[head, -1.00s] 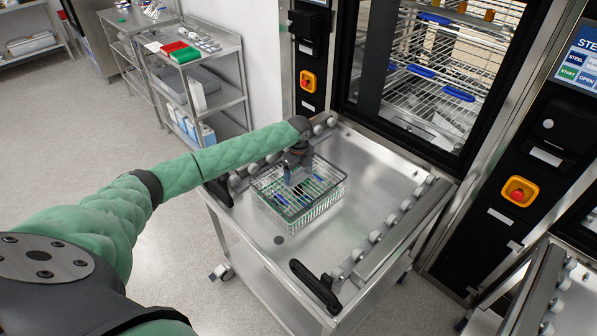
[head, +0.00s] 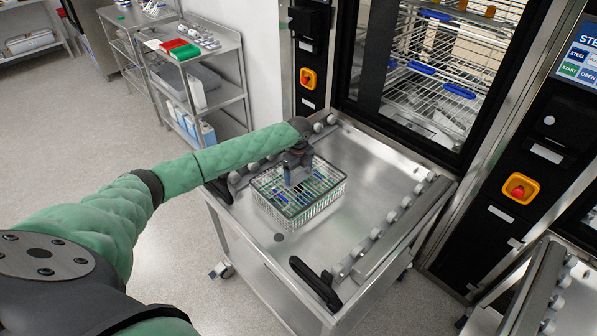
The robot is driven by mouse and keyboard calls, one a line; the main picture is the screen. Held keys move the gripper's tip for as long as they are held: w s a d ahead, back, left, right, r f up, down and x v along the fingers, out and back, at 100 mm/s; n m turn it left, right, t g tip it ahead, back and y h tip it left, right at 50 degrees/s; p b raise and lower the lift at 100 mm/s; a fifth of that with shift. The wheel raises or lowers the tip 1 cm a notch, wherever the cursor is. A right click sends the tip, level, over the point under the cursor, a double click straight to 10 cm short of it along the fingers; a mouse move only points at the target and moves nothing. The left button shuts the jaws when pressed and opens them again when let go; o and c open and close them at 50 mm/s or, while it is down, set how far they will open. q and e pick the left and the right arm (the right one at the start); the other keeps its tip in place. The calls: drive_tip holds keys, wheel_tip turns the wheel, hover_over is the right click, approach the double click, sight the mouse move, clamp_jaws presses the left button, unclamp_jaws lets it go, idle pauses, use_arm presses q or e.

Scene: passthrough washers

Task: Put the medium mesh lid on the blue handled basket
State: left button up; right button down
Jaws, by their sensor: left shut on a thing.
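The wire basket (head: 308,214) sits upright on the steel trolley top, with blue and green items showing inside. My left gripper (head: 290,180) points down over the basket's left-middle part. It is shut on what looks like the mesh lid (head: 322,186), a flat panel of thin bars across the basket's top. The lid looks level and roughly lined up with the rim. I cannot tell whether it touches the rim all round. My gripper and wrist hide the back left part of the lid. My right gripper is not in view.
The trolley (head: 350,235) has rollers along both sides and black handles (head: 315,283) at the front. Its top is clear right of the basket. A washer (head: 440,75) with a glass door stands behind it. A shelf rack (head: 205,70) holds red and green boxes at the back left.

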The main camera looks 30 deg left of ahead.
use_arm(q)
drive_tip(key=shift+f, duration=0.6)
drive_tip(key=o, duration=1)
drive_tip(key=shift+o, duration=0.2)
